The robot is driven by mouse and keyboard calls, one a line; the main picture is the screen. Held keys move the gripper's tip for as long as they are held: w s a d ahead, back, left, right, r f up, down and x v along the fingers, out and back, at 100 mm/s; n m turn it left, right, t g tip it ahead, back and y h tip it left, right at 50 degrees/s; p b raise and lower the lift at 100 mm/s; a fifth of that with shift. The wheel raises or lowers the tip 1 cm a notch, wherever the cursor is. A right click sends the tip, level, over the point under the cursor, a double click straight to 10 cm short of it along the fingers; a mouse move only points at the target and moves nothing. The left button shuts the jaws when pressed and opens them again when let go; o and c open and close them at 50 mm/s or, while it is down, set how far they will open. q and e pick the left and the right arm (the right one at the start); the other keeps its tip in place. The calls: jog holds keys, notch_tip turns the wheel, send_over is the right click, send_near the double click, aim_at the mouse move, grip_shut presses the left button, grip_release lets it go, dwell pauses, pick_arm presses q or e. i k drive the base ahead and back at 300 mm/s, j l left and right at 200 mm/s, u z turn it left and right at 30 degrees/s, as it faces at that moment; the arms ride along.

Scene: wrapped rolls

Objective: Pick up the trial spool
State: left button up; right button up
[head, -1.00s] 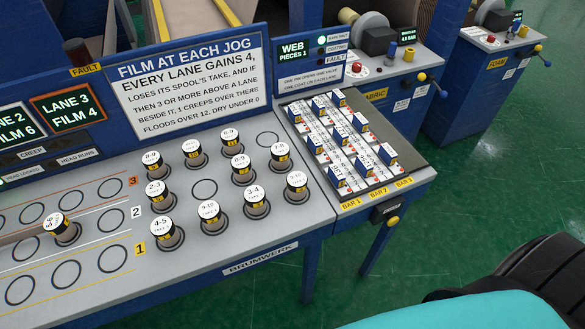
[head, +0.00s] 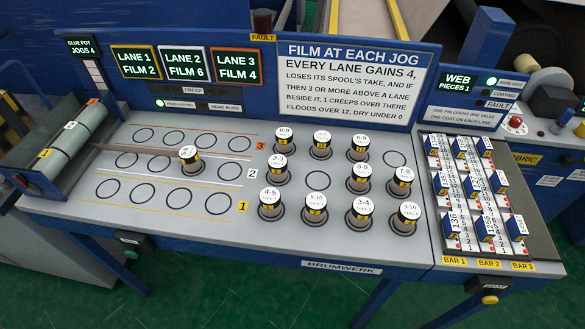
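Several short spools with round white numbered tops and black-and-yellow labels stand upright on the grey bench top (head: 120,217). One spool (head: 190,159) stands apart on the left, on a ring in lane 2. The others form a group at the centre right, among them a spool marked 4-5 (head: 270,204), one marked 2-3 (head: 280,171), one marked 3-4 (head: 360,211) and one marked 8-9 (head: 361,178). No readable label says which is the trial spool. Neither of my grippers is in view.
The sign panel (head: 352,82) and lane displays (head: 184,64) stand along the back. A rack of blue-tagged bars (head: 480,250) is at the right, a tray with rollers (head: 74,130) at the left. Two rings in the group are empty, as are the other lane rings.

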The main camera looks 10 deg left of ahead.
aim_at(278, 166)
jog(key=j+z, duration=0.15)
jog(key=j, duration=0.25)
jog(key=k+j+z, duration=0.15)
jog(key=j, duration=0.25)
jog(key=j+z, duration=0.15)
jog(key=j, duration=0.25)
jog(key=k+j+z, duration=0.15)
jog(key=j, duration=0.2)
